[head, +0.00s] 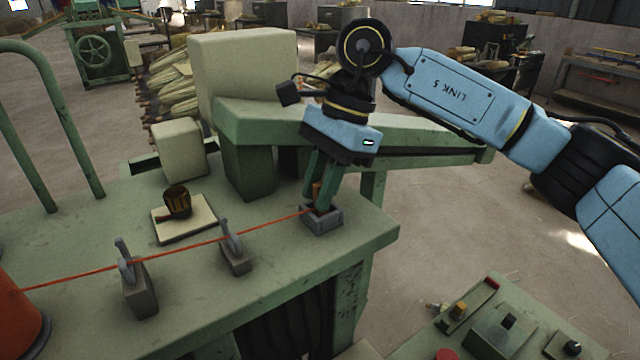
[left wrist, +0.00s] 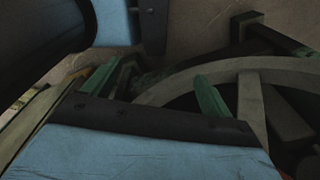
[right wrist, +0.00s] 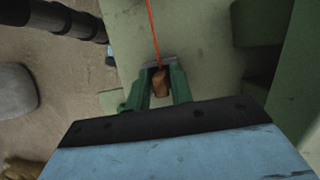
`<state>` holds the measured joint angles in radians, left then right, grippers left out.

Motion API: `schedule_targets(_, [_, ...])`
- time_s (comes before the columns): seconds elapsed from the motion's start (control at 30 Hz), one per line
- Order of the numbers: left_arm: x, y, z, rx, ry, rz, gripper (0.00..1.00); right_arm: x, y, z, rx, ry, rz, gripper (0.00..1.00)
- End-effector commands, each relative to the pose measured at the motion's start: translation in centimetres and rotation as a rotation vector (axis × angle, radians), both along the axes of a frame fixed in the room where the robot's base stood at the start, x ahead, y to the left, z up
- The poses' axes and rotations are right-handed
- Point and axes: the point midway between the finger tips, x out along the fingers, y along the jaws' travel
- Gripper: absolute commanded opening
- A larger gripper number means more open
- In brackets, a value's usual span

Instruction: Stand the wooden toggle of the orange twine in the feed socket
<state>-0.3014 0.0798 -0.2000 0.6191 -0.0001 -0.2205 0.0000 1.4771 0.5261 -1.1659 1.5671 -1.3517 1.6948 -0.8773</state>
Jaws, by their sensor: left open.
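My right gripper (head: 322,200) points down at the grey feed socket (head: 323,219) near the table's right end. Its green fingers are shut on the brown wooden toggle (right wrist: 160,84), which looks upright between them. The toggle's lower end is at the socket, but the fingers hide how deep it sits. The orange twine (head: 190,245) runs taut from the toggle leftward past two grey guides to an orange spool (head: 15,315). My left gripper (left wrist: 155,90) is open and empty in the left wrist view, with its fingers wide apart; it is outside the head view.
Two guides with upright levers (head: 137,290) (head: 236,255) stand on the green table (head: 80,215). A dark cup (head: 177,201) sits on a pale plate. A green machine beam (head: 400,137) lies behind the socket. A control panel (head: 500,330) is at the front right.

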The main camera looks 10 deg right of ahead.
Motion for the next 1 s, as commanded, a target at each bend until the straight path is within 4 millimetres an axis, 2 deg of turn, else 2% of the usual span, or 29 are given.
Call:
schedule_targets(0.03, [0.0, 0.0, 0.0, 0.000, -0.001, 0.000, 0.85, 0.0, 0.0, 0.0, 0.000, 0.000, 0.000, 0.29])
schedule_targets(0.1, [0.0, 0.0, 0.0, 0.000, -0.001, 0.000, 0.85, 0.0, 0.0, 0.0, 0.000, 0.000, 0.000, 0.39])
schedule_targets(0.37, [0.1, 0.0, 0.0, 0.000, -0.002, 0.000, 0.85, 0.0, 0.0, 0.0, 0.000, 0.000, 0.000, 0.39])
schedule_targets(0.53, [0.1, 0.0, -0.2, 0.000, -0.002, 0.000, 0.85, 0.2, -0.4, 1.1, 0.001, -0.002, -0.001, 0.39])
schedule_targets(1.0, [0.2, 0.0, -1.0, -0.001, -0.004, 0.000, 0.85, 1.5, -3.7, 10.3, 0.002, -0.002, -0.002, 0.39])
